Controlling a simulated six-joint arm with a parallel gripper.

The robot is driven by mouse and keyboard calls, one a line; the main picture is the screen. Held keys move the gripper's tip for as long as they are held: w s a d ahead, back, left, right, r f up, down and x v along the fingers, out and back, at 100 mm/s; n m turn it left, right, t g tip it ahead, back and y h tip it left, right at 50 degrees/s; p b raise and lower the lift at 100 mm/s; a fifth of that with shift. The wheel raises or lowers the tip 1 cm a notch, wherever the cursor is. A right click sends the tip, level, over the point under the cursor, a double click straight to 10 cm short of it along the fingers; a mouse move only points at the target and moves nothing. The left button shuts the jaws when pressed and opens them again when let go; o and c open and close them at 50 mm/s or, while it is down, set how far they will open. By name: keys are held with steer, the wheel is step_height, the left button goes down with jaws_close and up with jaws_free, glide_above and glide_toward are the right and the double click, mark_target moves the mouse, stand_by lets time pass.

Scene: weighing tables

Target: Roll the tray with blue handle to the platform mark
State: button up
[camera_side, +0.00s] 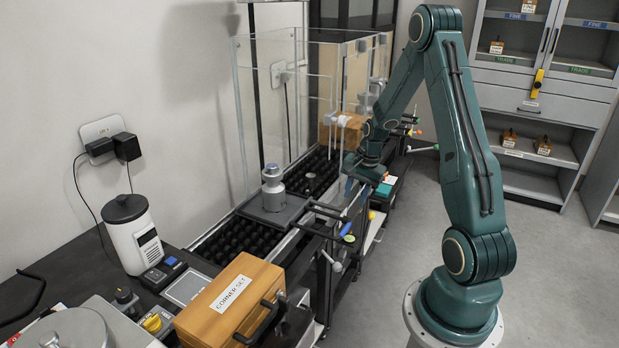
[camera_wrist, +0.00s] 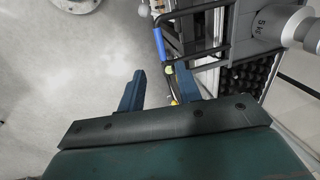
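The dark grey tray (camera_side: 262,216) sits on the black roller bed and carries a metal weight (camera_side: 272,188). In the wrist view the tray (camera_wrist: 240,42) is at upper right, with a weight marked 5 kg (camera_wrist: 280,22) on it. A blue handle (camera_wrist: 159,44) on a black bar frame stands out from the tray's side. It shows in the side view (camera_side: 346,228) less clearly. My gripper (camera_wrist: 160,78) is open, its two blue fingers apart and empty. The handle lies beyond the fingertips. In the side view my gripper (camera_side: 353,188) hangs above the bench's front edge. I cannot make out the platform mark.
A wooden box labelled CORNER SET (camera_side: 232,298) is in front. A white canister (camera_side: 132,235) stands left.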

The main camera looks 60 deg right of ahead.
mark_target(346, 228)
steer(key=shift+d, duration=0.85)
steer(key=shift+w+f, duration=0.4)
steer(key=shift+f, duration=1.85)
steer(key=shift+w+f, duration=0.45)
steer(key=shift+f, duration=1.75)
steer(key=shift+w+f, duration=0.4)
steer(key=shift+f, duration=1.85)
jaws_close()
